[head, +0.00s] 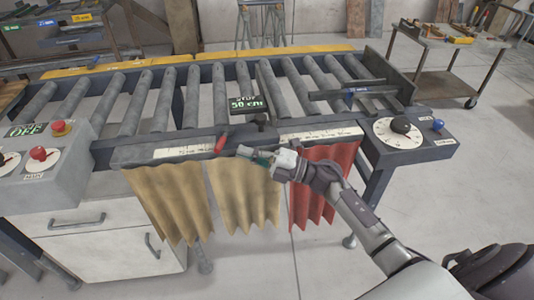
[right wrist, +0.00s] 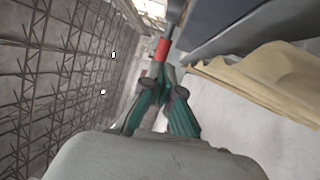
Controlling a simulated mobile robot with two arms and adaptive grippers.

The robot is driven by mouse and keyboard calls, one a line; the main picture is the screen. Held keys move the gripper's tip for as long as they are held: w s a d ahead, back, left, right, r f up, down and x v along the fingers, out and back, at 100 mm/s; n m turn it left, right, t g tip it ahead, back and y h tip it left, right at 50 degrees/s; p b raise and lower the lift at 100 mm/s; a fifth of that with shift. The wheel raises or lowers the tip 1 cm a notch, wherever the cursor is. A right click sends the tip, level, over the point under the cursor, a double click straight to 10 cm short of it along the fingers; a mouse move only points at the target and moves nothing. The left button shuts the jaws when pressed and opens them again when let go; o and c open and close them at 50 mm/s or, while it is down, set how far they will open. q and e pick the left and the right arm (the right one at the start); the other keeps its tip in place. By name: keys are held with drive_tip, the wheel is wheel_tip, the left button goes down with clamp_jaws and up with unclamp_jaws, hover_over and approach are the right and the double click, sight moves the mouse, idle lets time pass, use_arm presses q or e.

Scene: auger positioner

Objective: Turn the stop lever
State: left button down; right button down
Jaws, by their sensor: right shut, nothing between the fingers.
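The stop lever (head: 221,143) has a red grip and sits on the front rail of the roller conveyor, left of the "STOP 50 cm" display (head: 246,103). In the right wrist view the red grip of the lever (right wrist: 163,50) shows just beyond the fingertips. My right gripper (head: 242,151) is in front of the rail, a little right of the red grip. Its green fingers (right wrist: 168,78) are shut with nothing between them. Whether a fingertip touches the lever is not clear. My left gripper is not in view.
A control box with red knobs (head: 52,158) stands at the left end. A dial panel (head: 403,132) is at the right end. Tan and red curtains (head: 243,200) hang below the rail. A fence bar (head: 350,94) crosses the rollers. The floor in front is clear.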

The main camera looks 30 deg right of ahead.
sight(223, 140)
drive_tip(key=shift+p+x, duration=0.45)
drive_tip(key=shift+x, duration=1.4)
drive_tip(key=shift+a, duration=0.1)
